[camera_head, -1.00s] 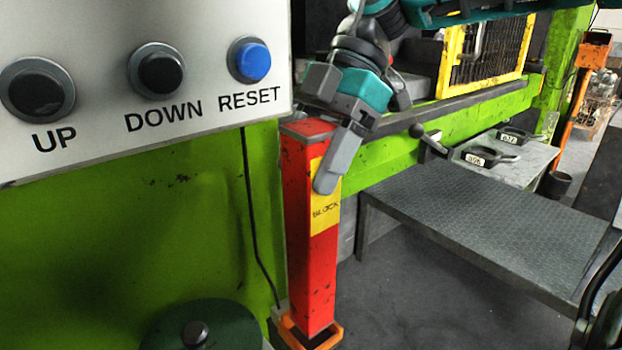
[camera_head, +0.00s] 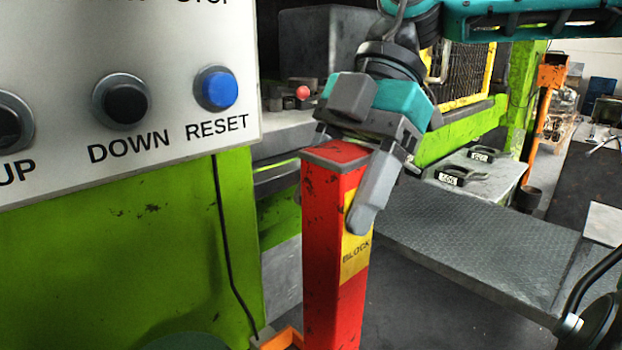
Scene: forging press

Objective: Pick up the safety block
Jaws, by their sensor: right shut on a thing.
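The safety block (camera_head: 334,255) is a tall red square post with a grey-edged top and a yellow label reading BLOCK. It stands upright in the middle of the head view; its lower end is cut off by the picture's bottom edge. My right gripper (camera_head: 352,185) comes down from above and is shut on the post near its top. One grey finger lies over the yellow label on the right face; the other finger is hidden behind the post. My left gripper is not in view.
A control panel (camera_head: 60,70) with UP, DOWN and RESET buttons fills the upper left, over the green press frame (camera_head: 110,260). Part of an orange holder (camera_head: 282,338) shows left of the post's lower part. A grey textured platform (camera_head: 470,240) lies right.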

